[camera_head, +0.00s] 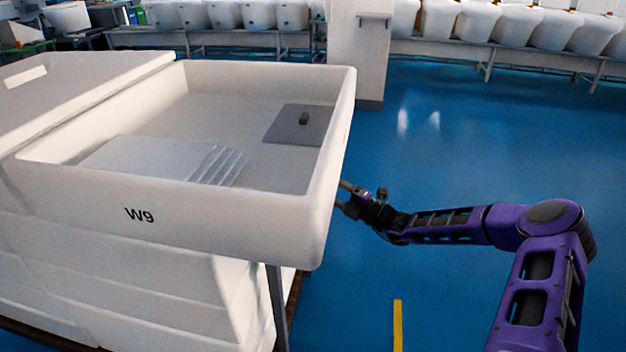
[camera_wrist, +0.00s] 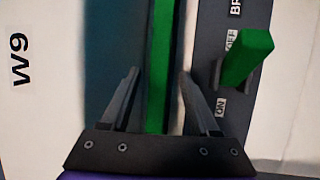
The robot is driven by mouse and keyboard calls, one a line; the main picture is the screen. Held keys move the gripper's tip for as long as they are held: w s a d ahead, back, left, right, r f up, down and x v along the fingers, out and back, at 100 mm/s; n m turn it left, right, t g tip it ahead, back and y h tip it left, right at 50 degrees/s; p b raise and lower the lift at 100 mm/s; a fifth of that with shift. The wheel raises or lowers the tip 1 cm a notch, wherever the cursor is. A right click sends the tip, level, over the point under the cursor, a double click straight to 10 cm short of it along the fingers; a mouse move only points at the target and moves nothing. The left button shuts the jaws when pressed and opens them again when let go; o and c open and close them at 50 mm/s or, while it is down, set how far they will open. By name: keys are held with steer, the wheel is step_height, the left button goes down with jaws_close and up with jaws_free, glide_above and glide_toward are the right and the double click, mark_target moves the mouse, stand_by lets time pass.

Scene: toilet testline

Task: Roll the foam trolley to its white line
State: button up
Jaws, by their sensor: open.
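The foam trolley (camera_head: 230,225) appears to be the white tub marked W9 at the left of the head view, with a leg under it. The W9 marking (camera_wrist: 19,60) also shows in the wrist view. My gripper (camera_head: 343,196) is at the tub's right side. In the wrist view, my gripper (camera_wrist: 159,78) is open, with a green bar (camera_wrist: 160,60) running between its fingers. The fingers look apart from the bar. A green lever (camera_wrist: 248,58) stands right of it, by ON and OFF labels; its setting is unclear. I see no white line.
White stacked forms (camera_head: 130,285) stand below and left of the tub. A pillar (camera_head: 358,60) and benches with white ware (camera_head: 520,30) line the back. The blue floor (camera_head: 470,120) is open at right, with a yellow line (camera_head: 398,325) in front.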

steer(key=shift+x, duration=2.1)
jaws_close()
